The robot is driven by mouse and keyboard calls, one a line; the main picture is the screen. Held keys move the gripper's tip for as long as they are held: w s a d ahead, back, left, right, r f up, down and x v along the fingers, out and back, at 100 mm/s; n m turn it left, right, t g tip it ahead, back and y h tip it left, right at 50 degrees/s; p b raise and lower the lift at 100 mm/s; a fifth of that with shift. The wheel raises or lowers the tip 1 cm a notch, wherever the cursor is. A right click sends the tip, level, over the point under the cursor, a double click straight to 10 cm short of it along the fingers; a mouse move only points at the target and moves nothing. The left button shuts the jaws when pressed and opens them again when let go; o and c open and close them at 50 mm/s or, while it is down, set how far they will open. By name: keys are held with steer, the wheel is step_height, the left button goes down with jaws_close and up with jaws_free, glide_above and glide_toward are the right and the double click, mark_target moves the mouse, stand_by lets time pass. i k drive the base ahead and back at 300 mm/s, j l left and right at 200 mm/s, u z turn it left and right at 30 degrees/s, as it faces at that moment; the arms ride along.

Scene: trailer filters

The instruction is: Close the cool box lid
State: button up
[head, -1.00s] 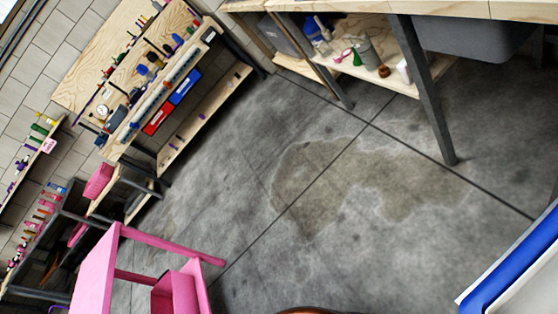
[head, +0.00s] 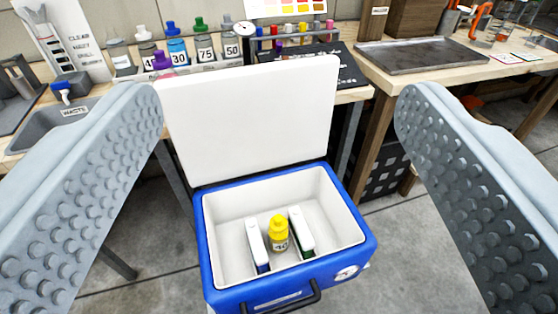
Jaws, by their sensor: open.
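The blue cool box (head: 207,240) stands centrally in the head view, its white-lined inside open to view. Its white lid (head: 250,115) is raised, standing up at the back edge and leaning slightly back. Inside are a yellow bottle (head: 279,235) and two white-topped packs, one on the left (head: 257,243) and one on the right (head: 301,231). A black handle (head: 290,303) is on the front. My gripper (head: 279,105) is open, its fingers wide apart at the left and right of the picture. Nothing is held between them, and the lid shows in the gap.
Another bench at right bears a metal tray (head: 420,54). A black crate (head: 385,172) is beneath. Grey floor shows on both sides of the box.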

mark_target(224, 124)
steer(key=k+l, duration=0.25)
steer(key=k, duration=0.25)
steer(key=k+l+u, duration=0.1)
steer(key=k+l, duration=0.15)
steer(key=k, duration=0.25)
steer(key=i+l, duration=0.2)
steer(key=i, duration=0.15)
steer(key=i+l, duration=0.15)
steer(key=i, duration=0.25)
steer(key=i+l, duration=0.2)
steer(key=i, duration=0.15)
